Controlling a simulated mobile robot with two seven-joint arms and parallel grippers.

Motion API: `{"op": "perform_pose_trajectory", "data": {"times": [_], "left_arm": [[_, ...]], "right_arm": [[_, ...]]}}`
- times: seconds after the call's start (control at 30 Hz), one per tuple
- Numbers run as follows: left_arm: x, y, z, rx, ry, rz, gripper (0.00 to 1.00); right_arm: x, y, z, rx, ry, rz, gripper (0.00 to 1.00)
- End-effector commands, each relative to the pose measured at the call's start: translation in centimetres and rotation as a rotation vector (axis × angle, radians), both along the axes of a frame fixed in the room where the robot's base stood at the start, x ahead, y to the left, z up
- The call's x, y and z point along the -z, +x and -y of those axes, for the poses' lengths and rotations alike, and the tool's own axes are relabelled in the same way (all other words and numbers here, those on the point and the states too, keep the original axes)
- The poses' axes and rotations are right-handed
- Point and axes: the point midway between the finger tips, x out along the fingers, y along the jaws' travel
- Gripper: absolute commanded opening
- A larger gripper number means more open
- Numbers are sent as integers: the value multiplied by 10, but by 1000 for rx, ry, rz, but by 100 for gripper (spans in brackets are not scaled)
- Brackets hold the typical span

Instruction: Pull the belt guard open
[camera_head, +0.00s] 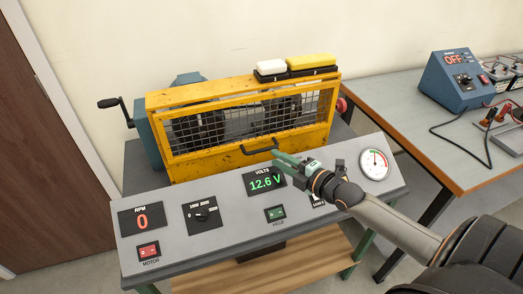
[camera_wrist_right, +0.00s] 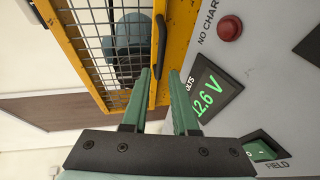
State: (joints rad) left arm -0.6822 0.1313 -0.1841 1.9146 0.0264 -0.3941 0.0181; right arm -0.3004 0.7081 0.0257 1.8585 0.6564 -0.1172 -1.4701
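The belt guard (camera_head: 223,165) is a yellow frame with wire mesh, standing behind the grey control panel. It looks closed. Its black bar handle (camera_head: 260,147) is on the lower front edge; the handle also shows in the right wrist view (camera_wrist_right: 161,45). My right gripper (camera_head: 276,157) is just in front of and below the handle, and its green fingers point toward it. In the right wrist view the gripper (camera_wrist_right: 160,75) has its two fingers apart with nothing between them. The handle lies just beyond the fingertips, apart from them as far as I can tell. My left gripper is not in view.
The grey panel (camera_head: 230,213) carries an RPM display, dials, switches, a 12.6 V display and a gauge (camera_head: 374,163). A side table (camera_head: 415,93) with a blue power supply (camera_head: 455,82) stands at right.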

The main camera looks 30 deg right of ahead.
Motion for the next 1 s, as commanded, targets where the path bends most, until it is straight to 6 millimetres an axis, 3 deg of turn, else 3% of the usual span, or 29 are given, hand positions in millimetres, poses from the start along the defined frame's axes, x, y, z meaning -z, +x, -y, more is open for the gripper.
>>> {"op": "perform_pose_trajectory", "data": {"times": [0.3,0.5,0.97,1.0], "left_arm": [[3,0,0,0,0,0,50],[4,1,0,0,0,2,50],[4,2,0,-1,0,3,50],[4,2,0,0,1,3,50]], "right_arm": [[8,45,-7,2,2,2,27],[12,64,-11,1,2,0,27],[14,72,-12,0,0,-2,27],[14,72,-12,0,0,-2,24]]}}
